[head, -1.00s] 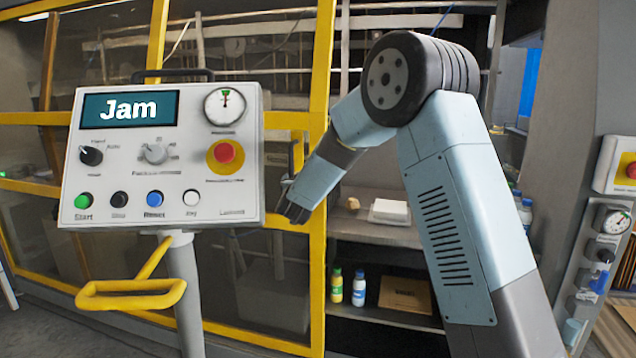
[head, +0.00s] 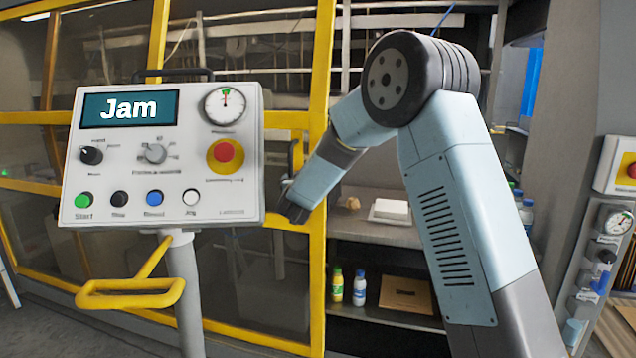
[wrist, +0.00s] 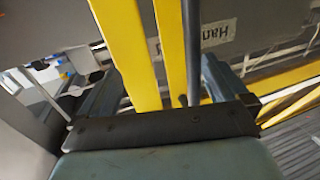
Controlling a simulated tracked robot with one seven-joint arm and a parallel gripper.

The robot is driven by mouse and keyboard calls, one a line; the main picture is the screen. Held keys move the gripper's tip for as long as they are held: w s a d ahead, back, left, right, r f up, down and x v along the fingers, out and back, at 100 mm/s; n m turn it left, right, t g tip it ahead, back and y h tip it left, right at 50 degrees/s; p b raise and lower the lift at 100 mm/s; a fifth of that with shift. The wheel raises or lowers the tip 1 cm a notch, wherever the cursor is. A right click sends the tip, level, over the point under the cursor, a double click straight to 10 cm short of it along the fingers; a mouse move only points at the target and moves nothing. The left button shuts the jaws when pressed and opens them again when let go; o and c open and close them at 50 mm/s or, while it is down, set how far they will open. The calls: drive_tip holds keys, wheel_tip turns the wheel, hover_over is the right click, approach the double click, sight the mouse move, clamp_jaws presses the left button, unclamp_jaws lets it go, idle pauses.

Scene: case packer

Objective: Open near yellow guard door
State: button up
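The yellow-framed guard door (head: 319,110) stands behind the control panel and looks closed; the panel hides part of it. My gripper (head: 289,206) is at the door's right post, just right of the panel. In the wrist view my gripper (wrist: 160,95) has its two fingers wide apart. The yellow frame bars (wrist: 130,50) and a dark upright handle bar (wrist: 190,50) show between them. The bar is closer to the right finger; I cannot tell if they touch.
The control panel (head: 240,190) reads "Jam" and stands on a post with a yellow rail (head: 130,295), close left of my gripper. Right of the door are open shelves with a white box (head: 390,211), bottles (head: 359,288) and a cardboard box (head: 408,294).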

drive_tip(key=d, duration=0.2)
drive_tip(key=w+d, duration=0.1)
drive_tip(key=shift+d+r+m+h, duration=0.1)
drive_tip(key=shift+d+m+h, duration=0.2)
drive_tip(key=shift+d+h, duration=0.1)
drive_tip(key=shift+s+d, duration=0.2)
drive_tip(key=shift+c, duration=1.1)
drive_tip(key=shift+s+a, duration=0.25)
drive_tip(key=shift+s, duration=0.35)
drive_tip(key=c, duration=0.4)
drive_tip(key=shift+y, duration=0.4)
drive_tip(key=s+a, duration=0.1)
drive_tip(key=s, duration=0.3)
drive_tip(key=s+a, duration=0.2)
drive_tip(key=s, duration=0.2)
drive_tip(key=s+a, duration=0.2)
drive_tip(key=s, duration=0.3)
drive_tip(key=shift+f, duration=0.2)
drive_tip(key=shift+d+r, duration=0.1)
